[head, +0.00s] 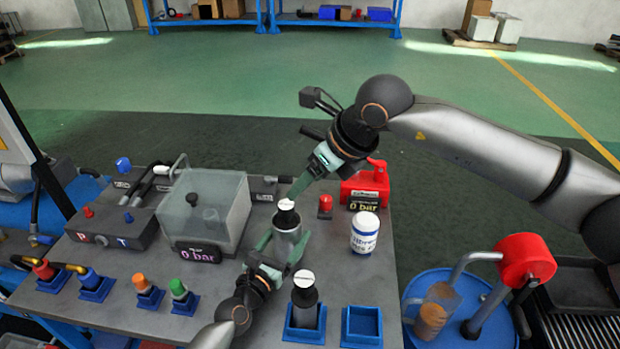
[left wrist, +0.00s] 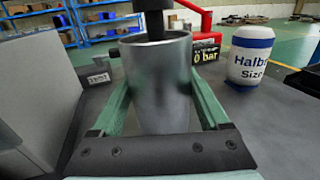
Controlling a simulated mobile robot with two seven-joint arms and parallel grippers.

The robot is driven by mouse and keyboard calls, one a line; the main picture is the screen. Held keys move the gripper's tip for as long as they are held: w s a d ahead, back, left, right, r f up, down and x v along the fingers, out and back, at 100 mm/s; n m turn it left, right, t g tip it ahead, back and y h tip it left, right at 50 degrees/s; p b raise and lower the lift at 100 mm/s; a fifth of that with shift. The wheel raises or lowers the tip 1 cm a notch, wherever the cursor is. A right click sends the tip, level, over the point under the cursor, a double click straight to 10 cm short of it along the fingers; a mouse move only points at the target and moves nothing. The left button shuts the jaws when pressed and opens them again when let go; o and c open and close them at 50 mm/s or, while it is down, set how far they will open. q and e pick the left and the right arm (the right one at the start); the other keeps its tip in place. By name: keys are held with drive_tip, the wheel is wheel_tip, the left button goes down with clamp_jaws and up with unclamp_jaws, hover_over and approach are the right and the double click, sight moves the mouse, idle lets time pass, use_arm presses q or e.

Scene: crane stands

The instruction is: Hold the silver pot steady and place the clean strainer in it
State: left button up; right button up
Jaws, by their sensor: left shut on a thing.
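The silver pot (head: 288,246) stands upright between the teal fingers of my left gripper (head: 283,247), which is shut on it. In the left wrist view the pot (left wrist: 160,90) fills the middle, with one finger on each side. A dark strainer with a white top (head: 287,207) is upright at the pot's mouth; its dark lower part (left wrist: 152,22) shows at the rim in the left wrist view. How deep it sits is hidden. My right gripper (head: 295,192) reaches down from the upper right with its fingertips at the strainer's top; its grip cannot be made out.
A similar dark piece with a white top (head: 304,292) stands in a blue holder; an empty blue holder (head: 362,326) is beside it. A white jar (head: 364,233) stands right of the pot. A clear-walled tank (head: 205,212) is to the left. A red device (head: 368,186) stands behind.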

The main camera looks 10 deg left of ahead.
use_arm(q)
drive_tip(key=o, duration=1.5)
